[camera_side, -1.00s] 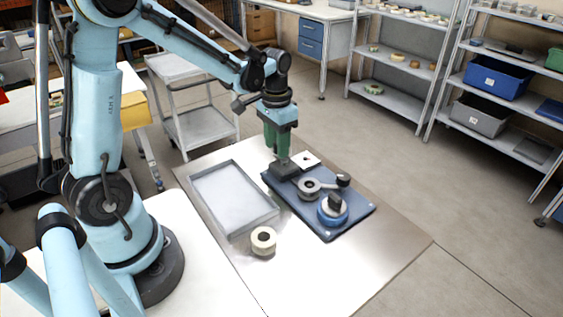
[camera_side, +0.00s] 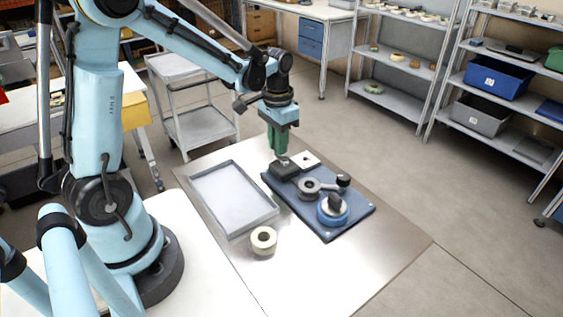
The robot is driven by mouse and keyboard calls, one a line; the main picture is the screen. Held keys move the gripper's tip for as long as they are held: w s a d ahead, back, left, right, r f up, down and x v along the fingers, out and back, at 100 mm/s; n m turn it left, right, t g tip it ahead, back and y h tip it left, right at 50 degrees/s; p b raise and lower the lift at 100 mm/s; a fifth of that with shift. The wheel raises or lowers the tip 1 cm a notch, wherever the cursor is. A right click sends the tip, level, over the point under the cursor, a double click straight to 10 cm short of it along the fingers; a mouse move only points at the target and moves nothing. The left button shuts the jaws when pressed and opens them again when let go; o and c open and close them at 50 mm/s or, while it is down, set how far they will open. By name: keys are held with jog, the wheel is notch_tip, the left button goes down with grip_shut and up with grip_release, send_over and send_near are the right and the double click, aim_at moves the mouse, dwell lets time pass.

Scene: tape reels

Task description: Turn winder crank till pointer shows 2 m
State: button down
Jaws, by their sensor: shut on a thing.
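The winder stands on a blue base board (camera_side: 349,219) on the metal work mat. A dark block (camera_side: 285,171) sits at the board's far left, with a white plate (camera_side: 305,160) beside it. My gripper (camera_side: 280,154), with green fingers, points down over the dark block. It is shut on what looks like the small crank handle there, mostly hidden by the fingers. A grey reel (camera_side: 308,187) sits mid-board, with a black knob (camera_side: 343,180) to its right. A blue-rimmed reel (camera_side: 333,213) sits at the near side. The pointer and its reading are too small to tell.
An empty grey tray (camera_side: 207,210) lies left of the board. A cream tape roll (camera_side: 263,240) stands close to the tray's near corner. The mat's near right part (camera_side: 370,265) is clear. Shelves and a trolley stand well behind.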

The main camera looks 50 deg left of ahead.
jog(key=shift+w+d, duration=0.15)
jog(key=shift+w, duration=0.4)
jog(key=shift+d, duration=0.1)
jog(key=shift+w+d, duration=0.4)
jog(key=shift+w, duration=0.15)
jog(key=shift+w+d, duration=0.25)
jog(key=shift+d, duration=0.4)
